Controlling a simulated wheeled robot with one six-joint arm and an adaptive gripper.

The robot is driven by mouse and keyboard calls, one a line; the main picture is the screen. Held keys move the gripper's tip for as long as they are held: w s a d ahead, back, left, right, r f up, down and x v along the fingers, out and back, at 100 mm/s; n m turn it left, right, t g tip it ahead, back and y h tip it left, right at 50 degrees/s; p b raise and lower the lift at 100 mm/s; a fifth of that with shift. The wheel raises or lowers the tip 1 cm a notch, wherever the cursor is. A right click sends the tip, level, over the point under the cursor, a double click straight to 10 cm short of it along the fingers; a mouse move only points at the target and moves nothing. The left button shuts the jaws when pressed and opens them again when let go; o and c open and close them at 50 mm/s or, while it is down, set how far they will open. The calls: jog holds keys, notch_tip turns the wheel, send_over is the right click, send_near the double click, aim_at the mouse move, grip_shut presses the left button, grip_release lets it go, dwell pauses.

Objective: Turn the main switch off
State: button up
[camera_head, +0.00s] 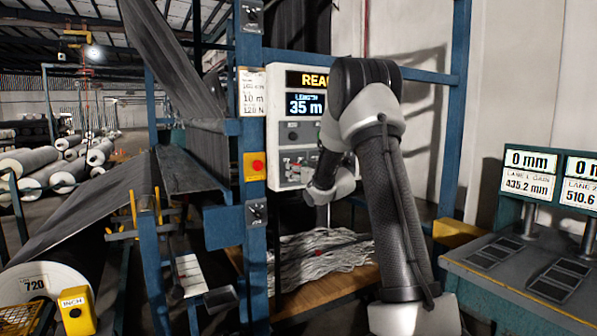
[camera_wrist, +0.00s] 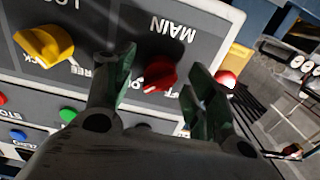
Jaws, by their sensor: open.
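The main switch is a red rotary knob (camera_wrist: 160,76) on a dark plate lettered "MAIN", seen upside down in the wrist view. My gripper (camera_wrist: 158,66) is open, with one green-lined finger on each side of the red knob. I cannot tell whether either finger touches it. The knob's lettering is partly hidden. In the head view the control panel (camera_head: 279,108) shows "READ..." and a length of 35 m. My arm covers its right part, and the main switch cannot be made out there.
A yellow knob (camera_wrist: 43,46) sits left of my gripper in the wrist view, with green (camera_wrist: 67,115), blue (camera_wrist: 18,134) and red buttons below. A red-topped button (camera_wrist: 225,78) is to the right. Blue frame posts (camera_head: 253,200) stand left of my arm, a gauge table (camera_head: 525,270) right.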

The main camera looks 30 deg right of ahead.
jog(key=shift+w, duration=0.25)
jog(key=shift+c, duration=0.4)
jog(key=c, duration=0.9)
jog(key=shift+c, duration=0.2)
